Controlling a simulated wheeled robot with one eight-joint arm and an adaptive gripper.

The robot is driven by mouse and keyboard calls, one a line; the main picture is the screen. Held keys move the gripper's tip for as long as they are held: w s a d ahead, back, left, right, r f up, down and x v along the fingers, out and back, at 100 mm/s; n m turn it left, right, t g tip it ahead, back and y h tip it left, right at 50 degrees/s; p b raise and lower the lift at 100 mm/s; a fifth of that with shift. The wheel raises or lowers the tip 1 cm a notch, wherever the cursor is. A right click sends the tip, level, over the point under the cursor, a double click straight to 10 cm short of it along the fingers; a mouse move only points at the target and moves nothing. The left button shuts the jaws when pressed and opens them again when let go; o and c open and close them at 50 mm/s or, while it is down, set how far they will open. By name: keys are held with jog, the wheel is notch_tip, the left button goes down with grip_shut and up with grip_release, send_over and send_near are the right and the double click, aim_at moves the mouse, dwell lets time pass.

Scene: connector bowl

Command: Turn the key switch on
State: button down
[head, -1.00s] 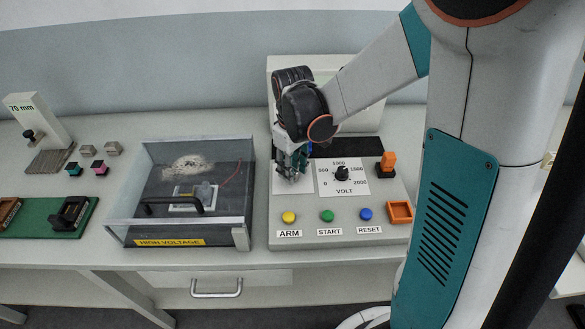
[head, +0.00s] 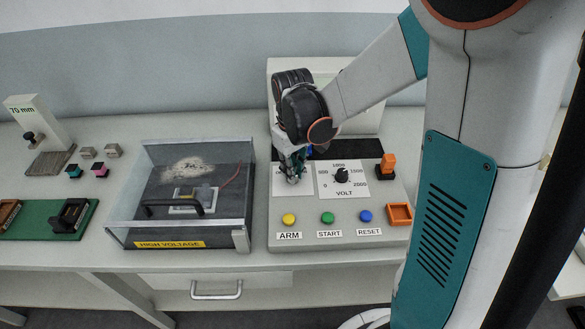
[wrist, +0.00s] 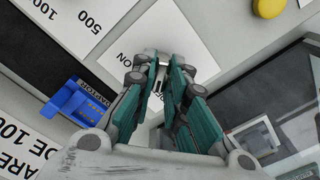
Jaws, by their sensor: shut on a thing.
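The key switch (wrist: 158,60) is on a white plate (wrist: 140,42) with an "ON" label on the grey control panel. Only a small pale metal part of it shows between my fingertips; the key itself and its angle are hidden. My gripper (wrist: 160,82) is shut on it, with a teal-sided finger on either side. In the head view my gripper (head: 293,176) points down over the white plate (head: 281,184), left of the VOLT dial (head: 341,175), and covers the switch.
On the panel are yellow (head: 289,218), green (head: 327,217) and blue (head: 365,215) buttons, an orange-topped switch (head: 388,161) and an orange frame (head: 399,214). The clear high-voltage box (head: 242,238) stands close left. A blue labelled block (wrist: 75,102) lies beside my gripper.

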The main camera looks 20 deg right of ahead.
jog(key=m, duration=0.4)
jog(key=shift+m, duration=0.3)
jog(key=m, duration=0.3)
jog(key=shift+m, duration=0.3)
jog(key=m, duration=0.4)
jog(key=shift+p, duration=0.35)
jog(key=shift+m, duration=2)
jog(key=c, duration=1.6)
grip_release()
